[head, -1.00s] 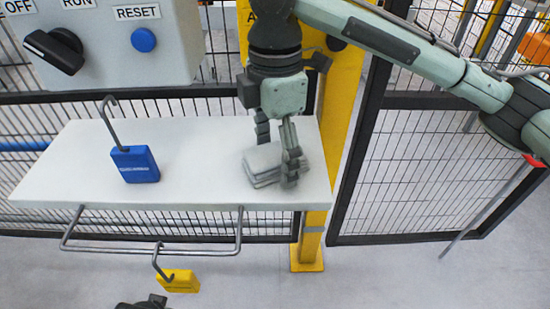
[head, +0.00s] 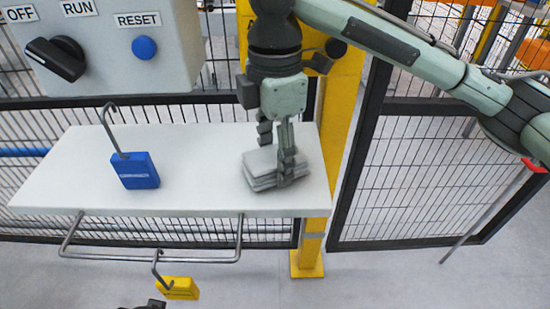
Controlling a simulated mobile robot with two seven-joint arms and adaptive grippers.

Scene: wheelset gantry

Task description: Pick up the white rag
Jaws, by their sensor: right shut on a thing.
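The white rag (head: 262,166) is a folded, greyish-white stack of layers at the right end of the white shelf (head: 215,190). My right gripper (head: 276,164) reaches down from above. Its fingers are shut on the rag, with one finger in front of its right side and the other partly hidden behind it. The rag appears to be at shelf level; I cannot tell whether it touches the shelf. At the bottom edge, a small dark part (head: 150,304) may belong to my left gripper, but its fingers are not visible.
A blue padlock (head: 135,171) with its shackle open stands on the shelf's left half. A control box (head: 110,60) with a switch and blue button is above. A yellow post (head: 335,130) and mesh fence stand behind.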

